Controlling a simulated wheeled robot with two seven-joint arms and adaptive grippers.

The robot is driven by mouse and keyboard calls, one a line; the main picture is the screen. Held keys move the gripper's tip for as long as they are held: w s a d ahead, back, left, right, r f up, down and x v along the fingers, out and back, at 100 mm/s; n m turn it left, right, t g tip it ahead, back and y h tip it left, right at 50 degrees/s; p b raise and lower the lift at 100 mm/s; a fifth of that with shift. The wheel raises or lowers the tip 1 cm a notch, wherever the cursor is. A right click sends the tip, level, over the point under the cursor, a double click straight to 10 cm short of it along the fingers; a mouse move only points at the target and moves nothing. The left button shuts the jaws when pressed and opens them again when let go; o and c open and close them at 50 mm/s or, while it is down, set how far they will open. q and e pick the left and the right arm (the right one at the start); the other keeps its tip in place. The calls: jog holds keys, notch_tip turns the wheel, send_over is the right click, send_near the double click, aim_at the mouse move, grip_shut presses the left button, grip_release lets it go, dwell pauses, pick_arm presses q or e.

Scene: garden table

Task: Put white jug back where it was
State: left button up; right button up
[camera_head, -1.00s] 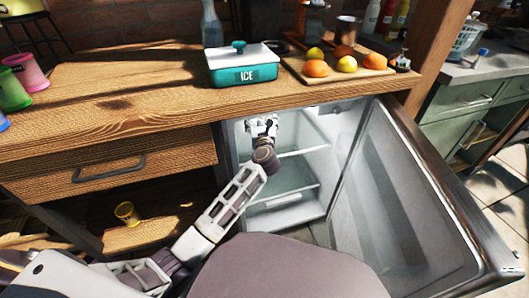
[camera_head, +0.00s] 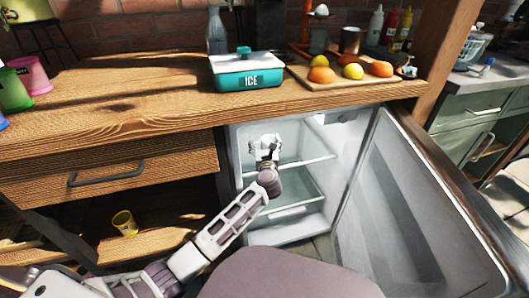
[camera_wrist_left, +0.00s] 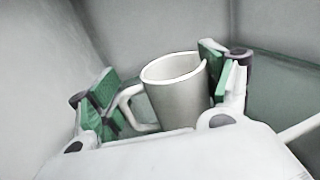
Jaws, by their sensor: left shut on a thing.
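The white jug (camera_wrist_left: 178,92) shows in the left wrist view, with its handle on the left side and its open rim upward, slightly tilted in the picture. My left gripper (camera_wrist_left: 165,88) has its green-padded fingers on either side of it and is shut on it. In the head view my left gripper (camera_head: 264,146) is inside the open fridge (camera_head: 310,165), in its upper part above a shelf. I cannot make out the jug clearly there, and whether its base touches anything is hidden. My right gripper is not in view.
The fridge door (camera_head: 415,215) stands open on the right. A glass shelf (camera_head: 305,162) lies below the gripper. On the wooden counter (camera_head: 110,110) above are a teal ice box (camera_head: 248,79) and a board with fruit (camera_head: 300,75). A yellow cup (camera_head: 125,223) stands on the low shelf.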

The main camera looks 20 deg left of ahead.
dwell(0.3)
pick_arm(q)
jog(key=shift+f+b, duration=1.05)
jog(key=shift+f, duration=0.8)
jog(key=shift+f, duration=0.1)
jog(key=o, duration=1.2)
jog(key=shift+s, duration=0.1)
